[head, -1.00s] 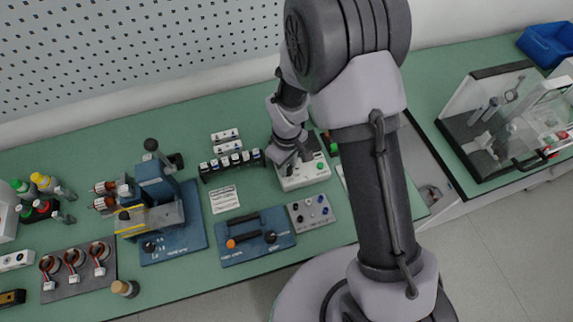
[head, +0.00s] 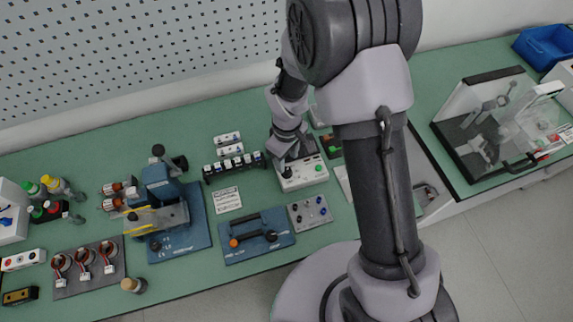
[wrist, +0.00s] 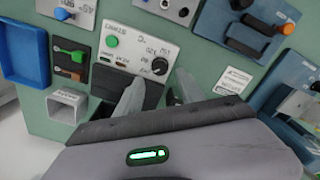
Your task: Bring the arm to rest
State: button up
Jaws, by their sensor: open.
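My gripper (wrist: 158,80) is open, with its two grey fingers spread and nothing visible between them. In the wrist view it is over a white control box (wrist: 138,50) with a green button and a black knob. In the head view my gripper (head: 290,155) is at the back of the bench, by that same white box (head: 302,175). Whether the fingers touch the box cannot be told. My arm links hide part of the bench behind them.
A blue fixture (head: 170,243) with a clear guard stands left on the green bench. A blue plate with a black handle (head: 258,250) and a grey knob panel (head: 311,222) lie in front of the gripper. A clear-walled enclosure (head: 462,100) stands right. Pegboard (head: 130,60) is behind.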

jog(key=shift+r, duration=0.15)
jog(key=shift+r, duration=0.1)
jog(key=s+d+r+m+t+y+b, duration=0.1)
jog(key=d+r+m+b, duration=0.15)
jog(key=r, duration=0.35)
jog(key=s+d+r+m+t+b, duration=0.1)
jog(key=d+r+m+b, duration=0.15)
jog(key=r, duration=0.35)
jog(key=s+d+r+m+t+b, duration=0.1)
jog(key=s+r+m+t+b, duration=0.1)
jog(key=s, duration=0.5)
jog(key=s+d+r+m+t+y+b, duration=0.1)
jog(key=s+d+r+m+b, duration=0.1)
jog(key=s+r+m+b, duration=0.2)
jog(key=s+r+m, duration=0.1)
jog(key=s+m, duration=0.2)
jog(key=s, duration=0.1)
jog(key=shift+d+t+b, duration=0.2)
jog(key=shift+t+b, duration=0.2)
jog(key=shift+s, duration=0.15)
